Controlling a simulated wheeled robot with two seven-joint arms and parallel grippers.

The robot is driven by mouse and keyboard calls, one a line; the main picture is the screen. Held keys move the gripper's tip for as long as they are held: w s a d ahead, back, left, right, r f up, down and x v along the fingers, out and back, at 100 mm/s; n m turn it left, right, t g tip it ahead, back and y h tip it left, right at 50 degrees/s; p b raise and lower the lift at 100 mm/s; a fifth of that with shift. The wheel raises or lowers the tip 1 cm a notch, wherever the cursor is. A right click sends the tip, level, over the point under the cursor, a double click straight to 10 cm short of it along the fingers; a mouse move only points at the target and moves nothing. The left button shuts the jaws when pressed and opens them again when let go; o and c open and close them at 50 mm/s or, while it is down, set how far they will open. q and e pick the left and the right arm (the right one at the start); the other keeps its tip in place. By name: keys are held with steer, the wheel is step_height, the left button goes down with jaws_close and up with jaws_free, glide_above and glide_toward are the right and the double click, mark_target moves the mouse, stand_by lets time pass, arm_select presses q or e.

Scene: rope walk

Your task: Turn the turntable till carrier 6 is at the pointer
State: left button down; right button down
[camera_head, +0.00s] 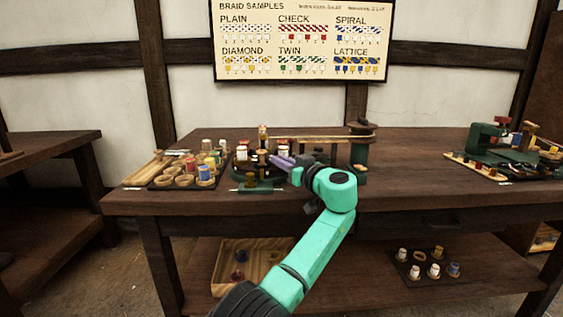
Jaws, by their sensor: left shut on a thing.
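The turntable (243,170) is a dark green round device on the bench, with small white, red and wooden-topped carriers standing on it. The numbers on the carriers are too small to read, so I cannot tell which is carrier 6. I cannot make out the pointer for certain. My left gripper (278,161) reaches in at the turntable's right side, its purple-grey fingers shut on a part of the turntable. The fingers hide what exactly they hold, and my wrist hides some of what lies behind it. My right gripper is not in view.
A tray with several bobbins and wooden cups (180,180) stands close left of the turntable. A green stand with a long wooden bar (330,138) rises behind my wrist. A green machine (486,137) stands far right. The bench between is clear.

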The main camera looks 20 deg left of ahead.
arm_select(q)
steer(key=c, duration=1.2)
jaws_free()
steer(key=v, duration=1.4)
steer(key=shift+d, duration=0.25)
steer(key=shift+s+f, duration=0.1)
